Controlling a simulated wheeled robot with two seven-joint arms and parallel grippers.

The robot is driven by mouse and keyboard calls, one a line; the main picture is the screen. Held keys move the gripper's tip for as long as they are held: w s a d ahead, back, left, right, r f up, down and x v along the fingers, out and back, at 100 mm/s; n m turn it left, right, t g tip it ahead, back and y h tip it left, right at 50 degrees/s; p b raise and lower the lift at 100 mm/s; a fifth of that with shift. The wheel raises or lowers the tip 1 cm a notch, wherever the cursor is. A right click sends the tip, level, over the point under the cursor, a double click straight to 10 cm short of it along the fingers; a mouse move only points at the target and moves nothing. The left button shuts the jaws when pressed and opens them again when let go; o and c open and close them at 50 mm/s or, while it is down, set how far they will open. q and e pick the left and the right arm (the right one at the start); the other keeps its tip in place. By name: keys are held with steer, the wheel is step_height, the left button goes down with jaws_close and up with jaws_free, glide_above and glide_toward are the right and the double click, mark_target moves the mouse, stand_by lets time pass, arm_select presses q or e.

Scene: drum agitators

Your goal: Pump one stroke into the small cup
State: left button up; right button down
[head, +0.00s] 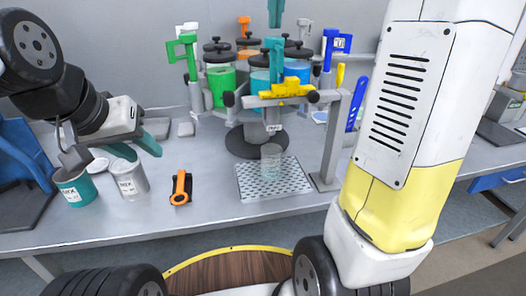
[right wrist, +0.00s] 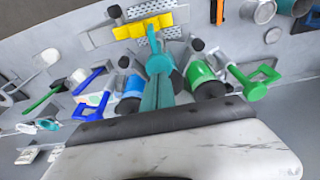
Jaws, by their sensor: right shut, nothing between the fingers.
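A teal pump handle (head: 274,52) rises at the middle of the dispenser, between a green handle (head: 184,46) and a blue handle (head: 334,46). My right gripper (head: 275,14) points down from the top edge, just above the teal handle. Its shut teal fingers also show in the right wrist view (right wrist: 160,92) in line with that handle; whether they touch is unclear. My left gripper (head: 140,152) is open and empty at the left, above the table.
A teal can (head: 73,190) and a white can (head: 130,186) stand below my left gripper. An orange-handled tool (head: 181,190) lies between them and the tray. A yellow bracket (head: 285,90) and grey post (head: 334,145) stand by the dispenser. The front table is mostly clear.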

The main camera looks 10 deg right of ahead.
steer(key=shift+r, duration=2.85)
